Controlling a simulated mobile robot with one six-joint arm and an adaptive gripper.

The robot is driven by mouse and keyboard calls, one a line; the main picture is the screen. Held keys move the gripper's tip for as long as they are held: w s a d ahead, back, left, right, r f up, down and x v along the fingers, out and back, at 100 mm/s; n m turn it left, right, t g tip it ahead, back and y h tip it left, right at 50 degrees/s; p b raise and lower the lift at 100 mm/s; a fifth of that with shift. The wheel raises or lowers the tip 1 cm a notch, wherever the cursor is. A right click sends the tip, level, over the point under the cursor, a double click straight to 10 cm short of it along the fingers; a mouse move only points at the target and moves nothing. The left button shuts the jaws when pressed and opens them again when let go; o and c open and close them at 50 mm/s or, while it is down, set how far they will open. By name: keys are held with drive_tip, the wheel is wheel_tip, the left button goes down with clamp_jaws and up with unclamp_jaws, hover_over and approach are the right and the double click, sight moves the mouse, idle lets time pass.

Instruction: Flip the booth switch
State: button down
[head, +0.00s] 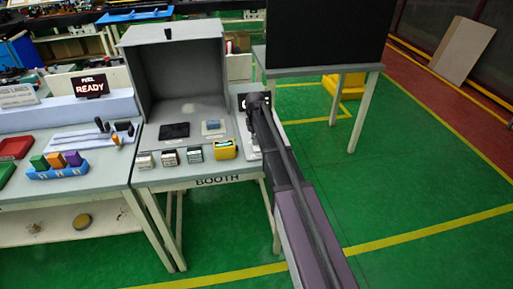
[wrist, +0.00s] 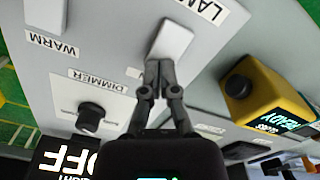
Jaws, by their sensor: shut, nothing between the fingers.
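The booth (head: 176,50) is a grey open-fronted box on a table marked BOOTH. A pale switch panel, tilted in the wrist view (wrist: 120,50), carries a white rocker switch (wrist: 173,38) beside a partly cut-off label starting "LAM". A second white switch (wrist: 46,14) is by the label WARM, and a black knob (wrist: 91,116) is by DIMMER. My gripper (wrist: 159,64) is shut and empty, its fingertips at the lower end of the lamp rocker; I cannot tell whether they touch. In the head view my arm hides most of the panel.
A yellow device (wrist: 266,95) with a black knob and a READY display stands beside the panel. A dark display (wrist: 65,158) reads OFF. Several small blocks line the booth table's front. A table with a black panel (head: 325,35) stands right; green floor is open beyond.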

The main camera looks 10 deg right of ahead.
drive_tip(key=shift+f, duration=0.2)
drive_tip(key=shift+r, duration=0.2)
drive_tip(key=shift+r+p, duration=3.35)
drive_tip(key=s+m, duration=0.6)
drive_tip(key=s, duration=2.3)
drive_tip(key=shift+d, duration=0.2)
